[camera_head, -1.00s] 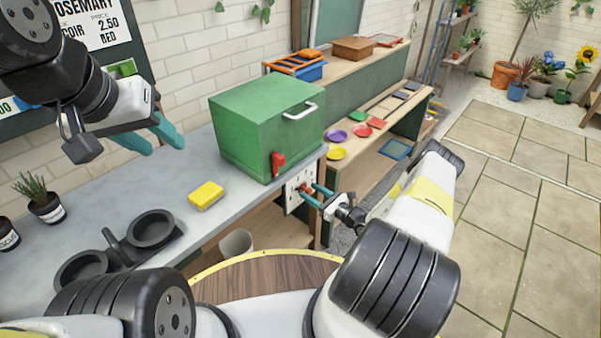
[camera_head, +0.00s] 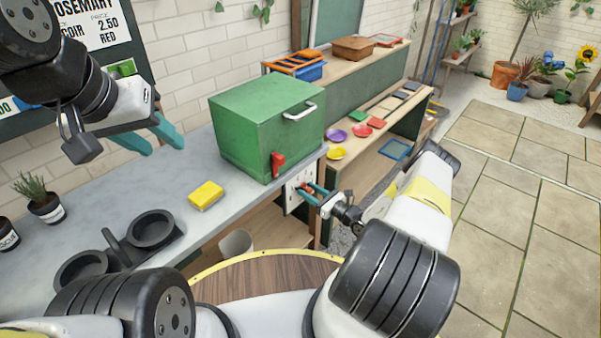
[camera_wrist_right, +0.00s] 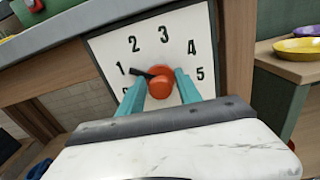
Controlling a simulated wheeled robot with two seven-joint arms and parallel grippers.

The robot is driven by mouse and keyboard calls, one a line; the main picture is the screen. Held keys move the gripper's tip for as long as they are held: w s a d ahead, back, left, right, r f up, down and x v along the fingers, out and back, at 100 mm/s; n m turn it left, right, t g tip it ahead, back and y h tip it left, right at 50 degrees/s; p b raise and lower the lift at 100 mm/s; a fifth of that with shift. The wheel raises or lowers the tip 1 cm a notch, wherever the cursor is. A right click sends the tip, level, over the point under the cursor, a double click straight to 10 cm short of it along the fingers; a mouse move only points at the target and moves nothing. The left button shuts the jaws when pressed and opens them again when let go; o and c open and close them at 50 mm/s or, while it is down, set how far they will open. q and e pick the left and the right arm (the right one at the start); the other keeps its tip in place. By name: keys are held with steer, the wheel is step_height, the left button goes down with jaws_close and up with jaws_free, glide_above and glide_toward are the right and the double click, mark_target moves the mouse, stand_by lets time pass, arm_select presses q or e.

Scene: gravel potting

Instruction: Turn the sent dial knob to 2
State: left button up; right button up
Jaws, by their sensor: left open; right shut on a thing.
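The dial is a white plate (camera_wrist_right: 110,50) with numbers up to 5 and an orange-red knob (camera_wrist_right: 160,87). The knob's black pointer (camera_wrist_right: 138,72) points left, at about the 1. My right gripper (camera_wrist_right: 158,88) is shut on the knob, one teal finger on each side. In the head view, the dial plate (camera_head: 290,198) is on the bench end below the green box, with my right gripper (camera_head: 310,193) at it. My left gripper (camera_head: 152,138) is open and empty, raised over the bench at the left.
A green box (camera_head: 262,125) with a red part (camera_head: 278,164) stands on the grey bench (camera_head: 165,190). A yellow block (camera_head: 206,195) and black pans (camera_head: 152,230) lie nearby. Coloured saucers (camera_head: 337,154) are on the shelf at right. The paved floor is clear.

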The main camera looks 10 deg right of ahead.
steer(key=m, duration=0.3)
steer(key=shift+d, duration=0.1)
jaws_close()
steer(key=shift+w+m, duration=0.1)
steer(key=shift+m, duration=2)
steer(key=o, duration=1.1)
jaws_free()
steer(key=shift+c, duration=0.2)
steer(key=v, duration=0.7)
steer(key=shift+s+d, duration=0.2)
steer(key=shift+s, duration=0.1)
